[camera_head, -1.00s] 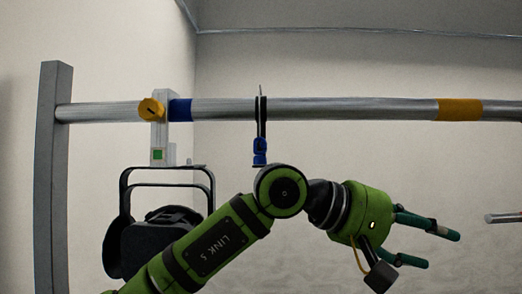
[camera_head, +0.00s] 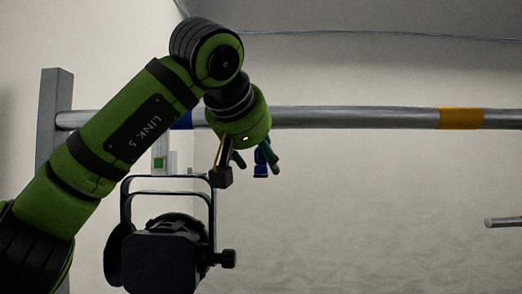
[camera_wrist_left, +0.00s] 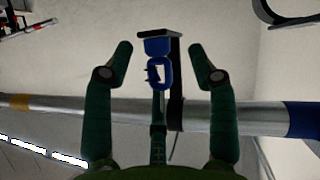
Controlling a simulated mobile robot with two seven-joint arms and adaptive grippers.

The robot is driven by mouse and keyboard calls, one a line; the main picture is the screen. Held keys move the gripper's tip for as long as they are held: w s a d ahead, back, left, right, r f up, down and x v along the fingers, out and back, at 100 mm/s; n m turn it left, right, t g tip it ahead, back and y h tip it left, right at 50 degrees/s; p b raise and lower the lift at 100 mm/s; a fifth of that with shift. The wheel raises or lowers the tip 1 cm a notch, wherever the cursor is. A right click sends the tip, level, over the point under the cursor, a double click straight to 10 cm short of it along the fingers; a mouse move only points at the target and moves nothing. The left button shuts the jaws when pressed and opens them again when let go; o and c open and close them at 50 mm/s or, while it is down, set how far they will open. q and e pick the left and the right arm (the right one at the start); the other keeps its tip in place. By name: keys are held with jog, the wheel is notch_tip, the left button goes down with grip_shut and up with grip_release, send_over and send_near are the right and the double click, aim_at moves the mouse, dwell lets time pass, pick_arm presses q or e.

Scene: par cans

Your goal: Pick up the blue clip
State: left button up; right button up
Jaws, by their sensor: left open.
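The blue clip (camera_head: 261,171) hangs below the horizontal metal pipe (camera_head: 350,117) on a black strap; the arm hides the strap's upper part in the head view. My left gripper (camera_head: 254,160) points down at the clip, with its dark green fingers apart. In the left wrist view, the blue clip (camera_wrist_left: 158,64) shows between the two open fingertips of the left gripper (camera_wrist_left: 159,58), touching neither in the picture. The black strap (camera_wrist_left: 175,90) runs beside it to the pipe. How deep the clip sits between the fingers is unclear. My right gripper is out of view.
A black par can (camera_head: 165,255) hangs from its yoke just left of and below the gripper. A grey post (camera_head: 54,150) stands at the left. A yellow band (camera_head: 460,118) marks the pipe, and a short rod end (camera_head: 500,221) juts in at right. Space below the clip looks free.

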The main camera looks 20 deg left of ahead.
pick_arm(q)
jog(key=shift+x, duration=0.8)
jog(key=c, duration=1.1)
jog(key=shift+d, duration=0.1)
grip_shut()
jog(key=shift+f, duration=0.1)
notch_tip(320, 180, up, 10)
jog(key=p, duration=0.4)
jog(key=shift+s+f, duration=0.1)
jog(key=shift+f, duration=0.05)
notch_tip(320, 180, up, 9)
jog(key=p, duration=0.6)
jog(key=shift+f, duration=0.2)
